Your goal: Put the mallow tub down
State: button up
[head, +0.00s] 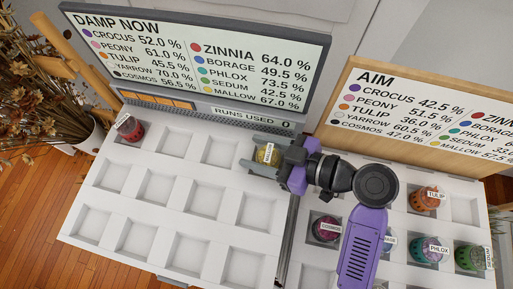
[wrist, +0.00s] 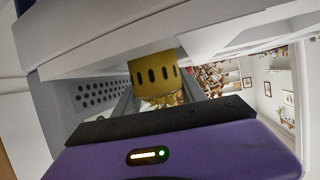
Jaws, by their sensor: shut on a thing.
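The mallow tub (head: 266,154) is yellow with a pale label, at the back right corner of the left white tray (head: 160,165). My gripper (head: 264,157) is shut on it, reaching in from the right. In the wrist view the tub (wrist: 154,76) shows its yellow wall with dark slots, in front of the gripper's dark edge. It is at the last well of the back row; I cannot tell whether its base touches the well floor.
A red tub (head: 130,127) sits in the back left well; the other visible left wells are empty. On the right tray stand the tulip (head: 424,199), cosmos (head: 327,229), phlox (head: 427,250) and sedum (head: 470,257) tubs. The damp screen (head: 200,55) and aim board (head: 420,115) stand behind.

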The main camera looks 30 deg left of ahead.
jog(key=shift+f, duration=0.15)
jog(key=o, duration=1.4)
jog(key=shift+r, duration=0.3)
jog(key=p+v, duration=0.3)
jog(key=v, duration=0.9)
jog(key=shift+s+f, duration=0.1)
